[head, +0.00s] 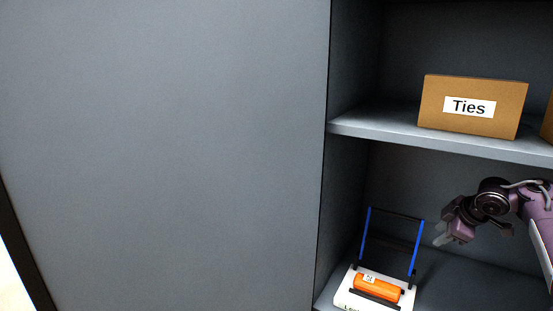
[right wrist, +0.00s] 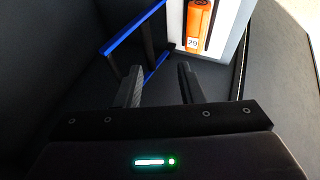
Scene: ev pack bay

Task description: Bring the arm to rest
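My right gripper (head: 441,240) reaches in from the right, inside the lower bay of the grey cabinet. In the right wrist view its two dark fingers (right wrist: 158,87) stand apart with nothing between them. An orange cylinder (head: 377,288) with a small white label lies in a white holder (head: 343,297) on the lower shelf, to the left of and below the gripper. The orange cylinder also shows in the right wrist view (right wrist: 196,22), beyond the fingertips and apart from them. My left gripper is not in view.
A frame with blue side bars (head: 417,248) stands up behind the white holder, close to my right gripper. A brown box labelled "Ties" (head: 435,104) sits on the upper shelf (head: 380,125) above. A plain grey panel (head: 170,140) fills the left side.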

